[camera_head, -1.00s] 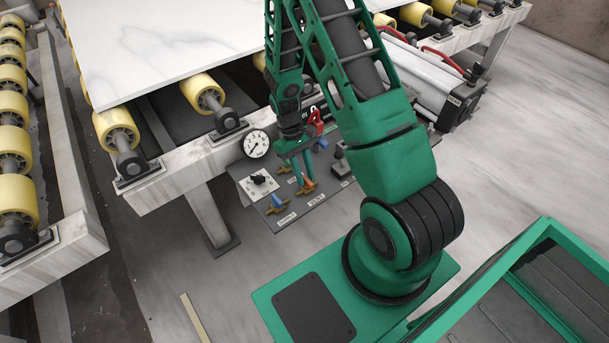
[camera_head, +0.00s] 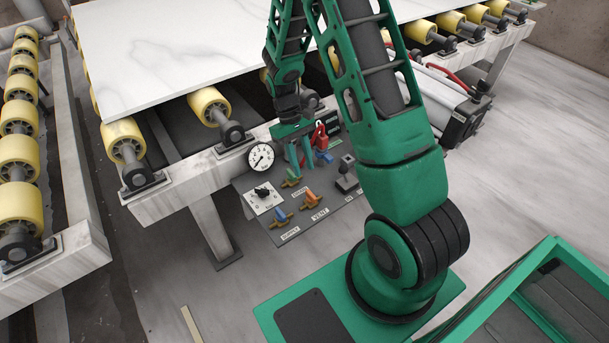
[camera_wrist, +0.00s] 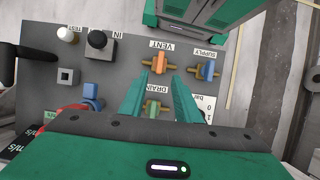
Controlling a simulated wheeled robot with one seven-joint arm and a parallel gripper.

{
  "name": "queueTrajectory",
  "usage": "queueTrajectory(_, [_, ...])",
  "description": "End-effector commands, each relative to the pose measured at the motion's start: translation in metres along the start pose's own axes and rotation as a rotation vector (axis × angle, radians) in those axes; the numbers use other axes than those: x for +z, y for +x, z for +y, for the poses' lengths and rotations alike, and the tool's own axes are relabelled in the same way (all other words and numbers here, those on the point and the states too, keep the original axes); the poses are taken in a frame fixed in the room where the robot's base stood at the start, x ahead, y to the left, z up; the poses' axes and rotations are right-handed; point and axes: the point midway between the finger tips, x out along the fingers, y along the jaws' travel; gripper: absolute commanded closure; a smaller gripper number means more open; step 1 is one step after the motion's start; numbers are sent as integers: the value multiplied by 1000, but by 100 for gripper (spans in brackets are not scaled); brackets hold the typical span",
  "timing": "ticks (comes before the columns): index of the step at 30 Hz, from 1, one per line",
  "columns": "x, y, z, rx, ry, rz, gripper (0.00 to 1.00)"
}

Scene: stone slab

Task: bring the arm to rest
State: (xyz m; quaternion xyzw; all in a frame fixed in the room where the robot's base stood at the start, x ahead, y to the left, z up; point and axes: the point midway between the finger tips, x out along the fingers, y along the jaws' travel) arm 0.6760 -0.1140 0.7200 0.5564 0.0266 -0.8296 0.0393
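My gripper (camera_head: 299,164) is open and empty above the control panel (camera_head: 237,181). Its two green fingers show apart in the wrist view (camera_wrist: 160,76), with bare space between the tips. The orange VENT valve handle (camera_wrist: 159,63) lies just beyond the tips. The green DRAIN handle (camera_wrist: 152,109) shows between the fingers, lower down. The blue SUPPLY handle (camera_wrist: 208,70) is right of the fingers. The fingers appear clear of all the handles. In the head view the VENT handle (camera_head: 311,199) and SUPPLY handle (camera_head: 279,216) lie below the gripper.
A red part (camera_head: 319,136) is close behind. The white slab (camera_head: 165,45) lies on yellow rollers (camera_head: 209,105). Open floor lies right.

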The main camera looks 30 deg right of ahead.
Motion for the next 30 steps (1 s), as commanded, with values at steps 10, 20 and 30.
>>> queueTrajectory(10, [0,-11,0,0,0,0,70])
queueTrajectory(20, [0,-11,0,0,0,0,70])
queueTrajectory(30, [44,-60,20,2,95,58,70])
